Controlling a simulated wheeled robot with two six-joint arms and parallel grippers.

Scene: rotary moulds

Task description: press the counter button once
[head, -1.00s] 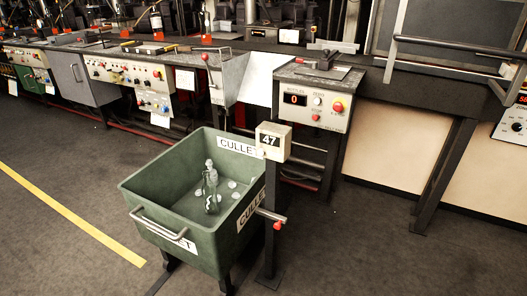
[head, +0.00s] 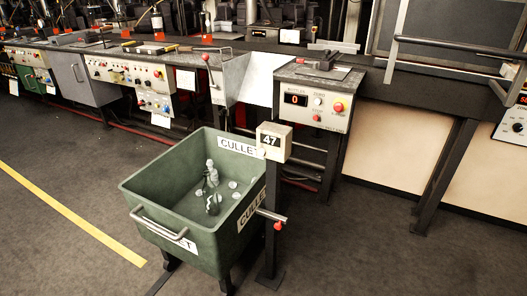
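A cream counter box (head: 274,142) showing 47 stands on a dark post (head: 271,215) at the right side of the green cullet bin. I cannot make out a button on it clearly. A second panel (head: 313,107) on the bench front has a red display (head: 295,99) reading 0, labelled for bottles. It carries a pale button (head: 318,101), a red button (head: 317,117) and a red knob (head: 338,107). Neither of my grippers is in view.
The green cullet bin (head: 160,205) holds clear glass pieces (head: 213,203). A lever with a red knob (head: 278,226) sticks out from the post. The machine bench (head: 430,80) runs across the back. The floor (head: 90,170) at left is clear.

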